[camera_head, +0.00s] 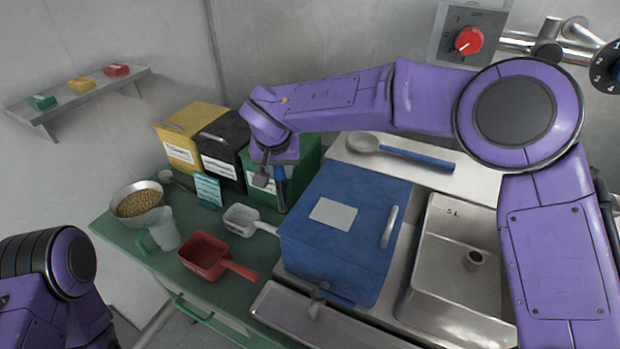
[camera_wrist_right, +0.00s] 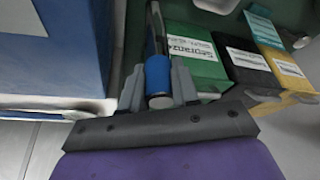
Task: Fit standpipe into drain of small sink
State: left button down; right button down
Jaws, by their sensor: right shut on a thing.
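My right gripper (camera_head: 270,180) hangs between the green bin and the blue box in the head view. It is shut on a slim upright piece with a blue sleeve (camera_head: 281,190), which looks like the standpipe. In the right wrist view the blue sleeve (camera_wrist_right: 158,74) sits between the two fingers (camera_wrist_right: 158,92), with a thin dark and grey length beyond it. Its far end is unclear. My left gripper is out of view.
The blue box (camera_head: 350,190) stands between gripper and sink. Green (camera_head: 262,190), black (camera_head: 228,135) and yellow (camera_head: 205,115) bins stand behind. A red scoop (camera_head: 204,255), white scoop (camera_head: 240,219), jug (camera_head: 162,230) and bean bowl (camera_head: 138,204) are at left. A ladle (camera_head: 415,157) lies behind the box.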

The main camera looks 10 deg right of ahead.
aim_at(282, 194)
jog(key=f, duration=0.8)
jog(key=shift+w+f, duration=0.2)
jog(key=c, duration=0.8)
grip_release()
jog(key=shift+s, duration=0.1)
